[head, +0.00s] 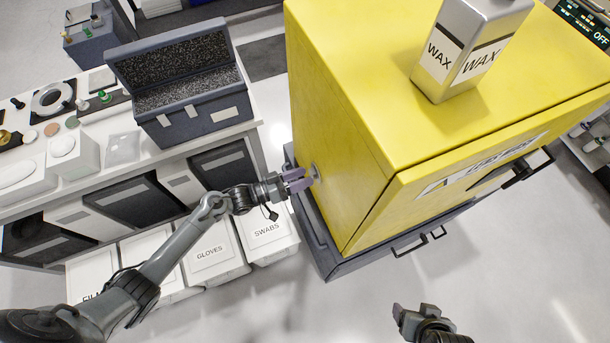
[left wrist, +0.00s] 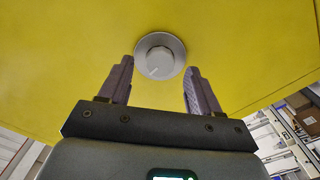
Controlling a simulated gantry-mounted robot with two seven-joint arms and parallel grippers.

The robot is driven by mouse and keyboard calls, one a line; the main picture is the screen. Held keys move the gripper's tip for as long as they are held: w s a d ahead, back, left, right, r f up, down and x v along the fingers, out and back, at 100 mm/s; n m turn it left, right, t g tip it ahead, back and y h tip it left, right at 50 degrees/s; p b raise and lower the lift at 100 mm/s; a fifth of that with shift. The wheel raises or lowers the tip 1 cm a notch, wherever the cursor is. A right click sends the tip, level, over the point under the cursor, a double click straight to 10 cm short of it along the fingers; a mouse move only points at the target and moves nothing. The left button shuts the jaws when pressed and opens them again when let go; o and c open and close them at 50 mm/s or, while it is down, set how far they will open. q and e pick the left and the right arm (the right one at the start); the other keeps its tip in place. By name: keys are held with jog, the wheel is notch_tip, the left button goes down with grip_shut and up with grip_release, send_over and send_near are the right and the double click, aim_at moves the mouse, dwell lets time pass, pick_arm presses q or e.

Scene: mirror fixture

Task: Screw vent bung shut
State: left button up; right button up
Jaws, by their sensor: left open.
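The vent bung (left wrist: 159,61) is a round grey knob with a pale line on its face, seated in a grey ring on the yellow cabinet's side. In the head view the bung (head: 314,172) shows only in part at the tips of my left gripper. My left gripper (head: 304,179) is open, its two purple-grey fingers pointing at the cabinet (head: 337,125). In the left wrist view the left gripper (left wrist: 158,82) has a finger on each side, with the bung centred just beyond the tips. I cannot tell whether they touch. My right gripper (head: 415,318) is at the bottom edge, partly cut off.
A silver WAX can (head: 440,75) stands on the cabinet. The cabinet stands on a dark base (head: 330,262) with handles. A white bench (head: 115,165) with an open foam-lined case (head: 190,118) is at left. White boxes (head: 212,255) sit below. Floor is clear in front.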

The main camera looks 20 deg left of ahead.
pick_arm(q)
jog(key=b+v, duration=0.1)
jog(key=v, duration=0.8)
jog(key=shift+s, duration=0.1)
